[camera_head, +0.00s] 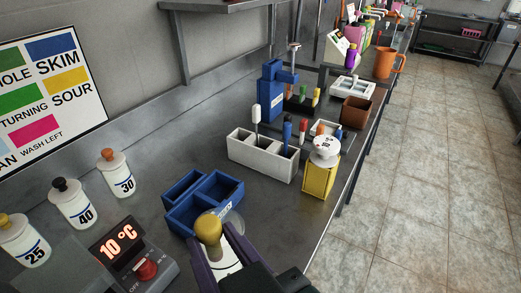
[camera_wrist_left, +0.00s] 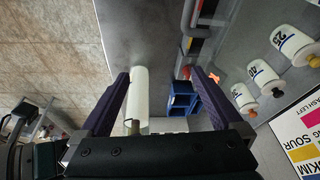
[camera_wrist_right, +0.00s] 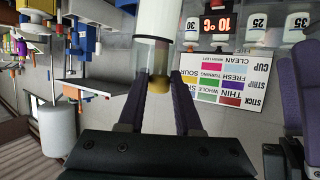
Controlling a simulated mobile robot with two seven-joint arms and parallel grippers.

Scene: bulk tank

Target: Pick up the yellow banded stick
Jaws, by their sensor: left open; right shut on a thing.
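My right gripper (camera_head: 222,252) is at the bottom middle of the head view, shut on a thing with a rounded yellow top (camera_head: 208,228). In the right wrist view a white cylinder (camera_wrist_right: 157,20) with a clear section and a yellow end (camera_wrist_right: 158,85) sits between its fingers. I cannot tell whether this is the yellow banded stick. A yellow-topped stick (camera_head: 316,95) stands in a dark rack farther back. My left gripper (camera_wrist_left: 160,95) is open; it does not show in the head view. A white cylinder (camera_wrist_left: 138,92) shows beyond its fingers, apparently not held.
A blue divided tray (camera_head: 175,220) lies just past my right gripper. A white rack (camera_head: 255,160) with several sticks and a yellow container (camera_head: 320,180) stand behind. Numbered bottles (camera_head: 75,203) and a red-lit heater (camera_head: 135,255) are at left. The counter edge drops off at right.

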